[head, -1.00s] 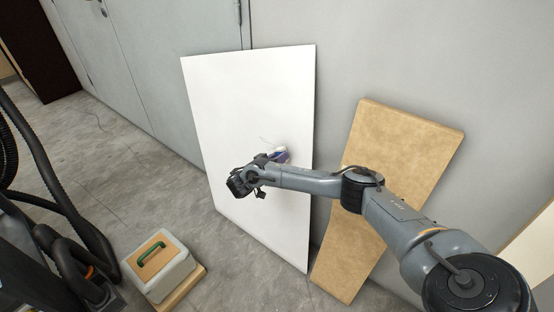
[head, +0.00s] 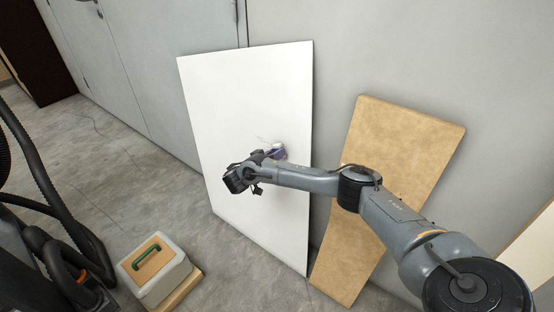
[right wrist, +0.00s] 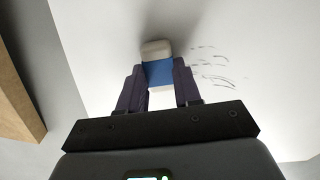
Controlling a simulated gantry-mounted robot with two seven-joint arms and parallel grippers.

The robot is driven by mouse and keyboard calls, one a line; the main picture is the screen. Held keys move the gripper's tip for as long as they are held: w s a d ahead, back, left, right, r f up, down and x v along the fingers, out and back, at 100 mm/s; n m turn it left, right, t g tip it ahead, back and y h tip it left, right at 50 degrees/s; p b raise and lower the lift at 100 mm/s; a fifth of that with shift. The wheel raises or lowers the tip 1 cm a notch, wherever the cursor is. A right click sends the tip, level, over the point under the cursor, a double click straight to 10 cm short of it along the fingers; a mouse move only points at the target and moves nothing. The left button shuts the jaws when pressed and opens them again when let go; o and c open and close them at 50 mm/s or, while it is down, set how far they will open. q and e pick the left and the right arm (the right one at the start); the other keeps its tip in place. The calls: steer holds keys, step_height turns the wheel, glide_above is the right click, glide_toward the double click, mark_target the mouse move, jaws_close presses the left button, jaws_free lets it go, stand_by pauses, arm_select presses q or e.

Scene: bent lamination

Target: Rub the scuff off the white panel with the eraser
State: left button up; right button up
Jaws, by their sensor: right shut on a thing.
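The white panel (head: 225,100) leans upright against the grey wall. My right gripper (head: 275,152) is in front of its middle, partly hidden by my wrist in the head view. In the right wrist view my right gripper (right wrist: 160,78) is shut on the eraser (right wrist: 157,72), a white block with a blue sleeve. The eraser's far end is at or very close to the panel face; I cannot tell if it touches. The scuff (right wrist: 210,68) is several thin dark strokes just right of the eraser in the wrist view. My left gripper is not in view.
A tan board (head: 398,150) leans on the wall right of the panel, behind my right arm. A grey box with a green handle (head: 155,268) stands on the floor at lower left. Black hoses (head: 50,175) are at the left edge. The floor between is clear.

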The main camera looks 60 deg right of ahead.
steer(key=w+b, duration=0.1)
steer(key=w, duration=0.1)
steer(key=w+b, duration=0.3)
steer(key=shift+w+d, duration=0.4)
steer(key=shift+w, duration=0.7)
steer(key=shift+w+d, duration=0.1)
steer(key=shift+w, duration=0.75)
steer(key=shift+w+f, duration=0.15)
steer(key=shift+w, duration=1.4)
steer(key=shift+w+d, duration=0.1)
steer(key=shift+w, duration=0.1)
